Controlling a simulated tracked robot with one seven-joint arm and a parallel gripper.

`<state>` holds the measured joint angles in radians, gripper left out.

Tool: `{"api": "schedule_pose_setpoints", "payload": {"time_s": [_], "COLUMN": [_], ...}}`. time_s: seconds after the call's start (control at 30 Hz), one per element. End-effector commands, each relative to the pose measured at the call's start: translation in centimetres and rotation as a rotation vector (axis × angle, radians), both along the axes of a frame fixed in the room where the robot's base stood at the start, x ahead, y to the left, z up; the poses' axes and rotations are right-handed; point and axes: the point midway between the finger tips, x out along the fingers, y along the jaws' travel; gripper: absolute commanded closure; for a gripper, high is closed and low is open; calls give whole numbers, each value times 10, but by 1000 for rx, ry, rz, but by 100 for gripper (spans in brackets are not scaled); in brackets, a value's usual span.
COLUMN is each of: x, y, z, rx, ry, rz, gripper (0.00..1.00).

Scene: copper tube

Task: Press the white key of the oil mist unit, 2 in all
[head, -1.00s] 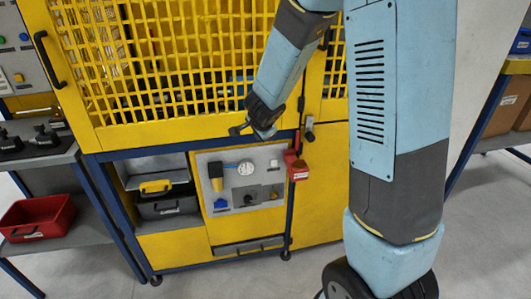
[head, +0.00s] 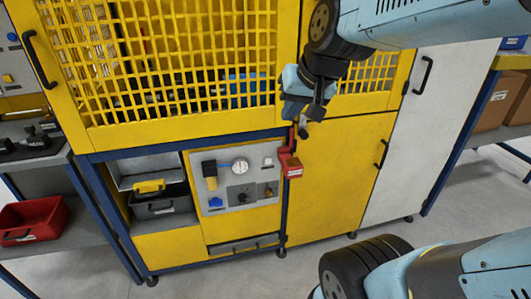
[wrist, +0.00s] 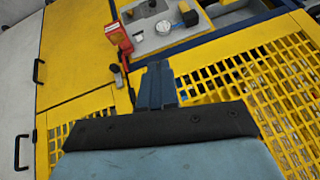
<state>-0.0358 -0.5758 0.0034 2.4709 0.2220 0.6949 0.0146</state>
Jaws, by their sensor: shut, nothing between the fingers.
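The oil mist unit's grey panel (head: 218,172) is set in the lower cabinet front. Its white key (head: 268,162) is a small pale square at the upper right, right of a round gauge (head: 240,167). The key also shows in the wrist view (wrist: 137,37), where the panel appears upside down. My gripper (head: 317,113) is above and right of the panel, apart from the key. In the wrist view its dark fingers (wrist: 159,68) are shut together with nothing between them, pointing toward the panel. Nothing covers the key in the head view.
A red box (head: 290,165) sticks out just right of the panel, with a dark-handled fitting (head: 303,131) above it. The yellow mesh guard (head: 180,70) rises above. An open bay with a grey bin (head: 163,203) is left of the panel. Floor in front is clear.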

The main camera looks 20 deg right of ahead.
Motion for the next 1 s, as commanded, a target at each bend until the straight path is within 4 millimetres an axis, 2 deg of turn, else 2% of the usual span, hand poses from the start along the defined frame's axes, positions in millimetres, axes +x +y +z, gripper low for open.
{"api": "schedule_pose_setpoints", "payload": {"time_s": [0.1,0.2,0.33,0.5,1.0], "x": [-32,-52,-68,-74,-73], "y": [-17,-28,-38,-42,-41], "z": [5,7,7,7,7], "rx": [-88,-149,-198,-218,-216], "ry": [15,32,48,56,55], "rz": [29,42,49,51,51], "gripper": [100,100,100,100,100]}}
